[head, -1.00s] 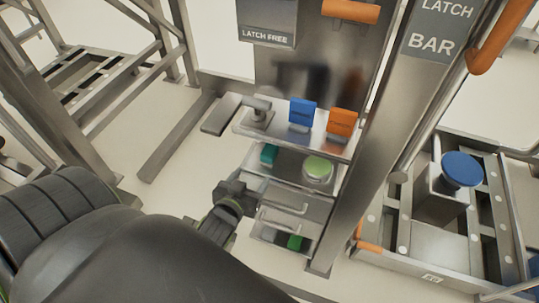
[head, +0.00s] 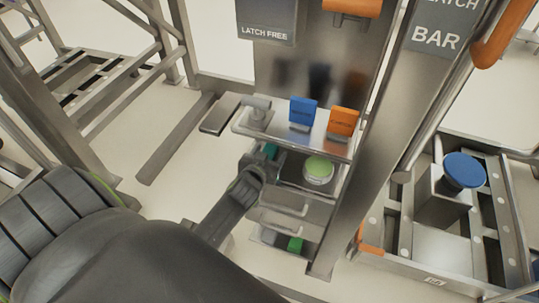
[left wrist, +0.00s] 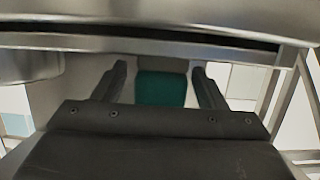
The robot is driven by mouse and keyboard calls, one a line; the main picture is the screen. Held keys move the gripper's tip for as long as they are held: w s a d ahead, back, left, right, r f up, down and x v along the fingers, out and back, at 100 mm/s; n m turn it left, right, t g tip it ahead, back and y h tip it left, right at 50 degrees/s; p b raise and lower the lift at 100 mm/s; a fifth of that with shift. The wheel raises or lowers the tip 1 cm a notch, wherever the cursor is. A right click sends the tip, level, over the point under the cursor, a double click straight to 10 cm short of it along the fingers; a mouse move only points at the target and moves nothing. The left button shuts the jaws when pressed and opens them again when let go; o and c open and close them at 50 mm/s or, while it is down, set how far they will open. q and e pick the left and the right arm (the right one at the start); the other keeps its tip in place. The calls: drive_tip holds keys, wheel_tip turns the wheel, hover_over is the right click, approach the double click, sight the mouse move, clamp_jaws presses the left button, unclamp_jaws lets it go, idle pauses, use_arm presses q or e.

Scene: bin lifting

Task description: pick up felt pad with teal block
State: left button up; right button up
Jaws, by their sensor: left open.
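The teal block (head: 270,150) sits on the second shelf down, at its left end. My left gripper (head: 262,162) is in front of it and hides most of it in the head view. In the left wrist view the teal block (left wrist: 161,88) shows between the two open fingers of my left gripper (left wrist: 160,80), with a gap on each side. I cannot make out a felt pad apart from the block. My right gripper is in neither view.
A round green-topped container (head: 318,170) stands to the right on the same shelf. The shelf above (head: 325,142) holds a blue tag block (head: 302,110) and an orange one (head: 342,121). A green block (head: 295,244) lies low down. A steel post (head: 375,150) rises at right.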

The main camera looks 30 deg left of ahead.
sight(270, 149)
use_arm(q)
drive_tip(key=shift+w, duration=0.25)
drive_tip(key=shift+c, duration=1.7)
drive_tip(key=c, duration=0.7)
drive_tip(key=shift+c, duration=0.2)
drive_tip(key=shift+r, duration=0.55)
wheel_tip(270, 149, up, 2)
drive_tip(key=shift+r+p, duration=0.15)
drive_tip(key=shift+p, duration=0.45)
drive_tip(key=s+d+p, duration=0.1)
drive_tip(key=s+d, duration=0.3)
drive_tip(key=s, duration=1.3)
drive_tip(key=shift+s, duration=0.3)
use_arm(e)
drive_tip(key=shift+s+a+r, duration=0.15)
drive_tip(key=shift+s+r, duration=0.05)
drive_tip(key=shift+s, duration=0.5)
